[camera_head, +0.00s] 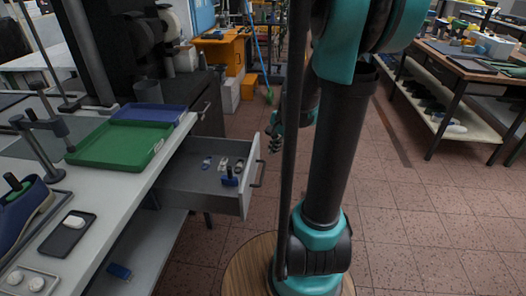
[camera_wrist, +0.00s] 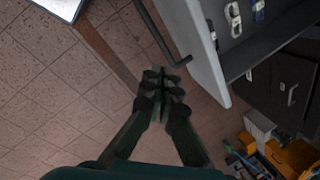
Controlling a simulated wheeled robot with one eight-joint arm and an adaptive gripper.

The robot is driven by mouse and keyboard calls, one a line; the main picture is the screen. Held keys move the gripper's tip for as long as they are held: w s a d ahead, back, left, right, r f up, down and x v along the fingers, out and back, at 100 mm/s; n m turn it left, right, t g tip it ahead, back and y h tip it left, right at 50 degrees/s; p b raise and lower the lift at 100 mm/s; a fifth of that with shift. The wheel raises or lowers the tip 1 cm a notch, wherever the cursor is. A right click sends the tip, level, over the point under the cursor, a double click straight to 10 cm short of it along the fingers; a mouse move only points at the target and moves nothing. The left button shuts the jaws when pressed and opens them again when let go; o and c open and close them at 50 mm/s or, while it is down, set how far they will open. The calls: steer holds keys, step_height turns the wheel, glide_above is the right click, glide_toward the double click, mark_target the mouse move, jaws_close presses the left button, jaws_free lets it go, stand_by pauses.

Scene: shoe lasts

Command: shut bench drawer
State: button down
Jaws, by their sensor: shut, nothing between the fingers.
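The bench drawer (camera_head: 200,180) is grey and stands pulled out from the white-topped bench, with small items inside. Its pale front panel (camera_head: 247,180) carries a dark bar handle (camera_head: 259,172). My gripper (camera_head: 276,141) is beyond the far end of the drawer front, partly hidden by my arm. In the wrist view my gripper (camera_wrist: 158,72) has its fingers together and empty. There its tips are close to the end of the handle (camera_wrist: 163,35), on the outer side of the front panel (camera_wrist: 207,60). I cannot tell whether they touch it.
A green tray (camera_head: 115,148) and a blue tray (camera_head: 150,112) lie on the bench top (camera_head: 110,206). A lower shelf (camera_head: 140,250) is under it. A second table (camera_head: 465,66) stands at the right. The tiled floor (camera_head: 410,220) between is clear.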

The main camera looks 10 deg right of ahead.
steer(key=w+d+f+m+y, duration=0.1)
steer(key=w+d+m+y, duration=0.1)
steer(key=w+d+m, duration=0.6)
steer(key=w+a+f+m, duration=0.1)
steer(key=w+a+f, duration=0.4)
steer(key=a+f, duration=0.3)
steer(key=shift+w+a+f+g, duration=0.25)
steer(key=shift+a+f+g, duration=0.15)
steer(key=shift+f, duration=0.3)
steer(key=w+a, duration=0.4)
steer(key=a, duration=0.6)
steer(key=w+a, duration=0.4)
steer(key=a, duration=0.6)
steer(key=w+a, duration=0.4)
steer(key=a, duration=0.5)
steer(key=shift+a, duration=0.5)
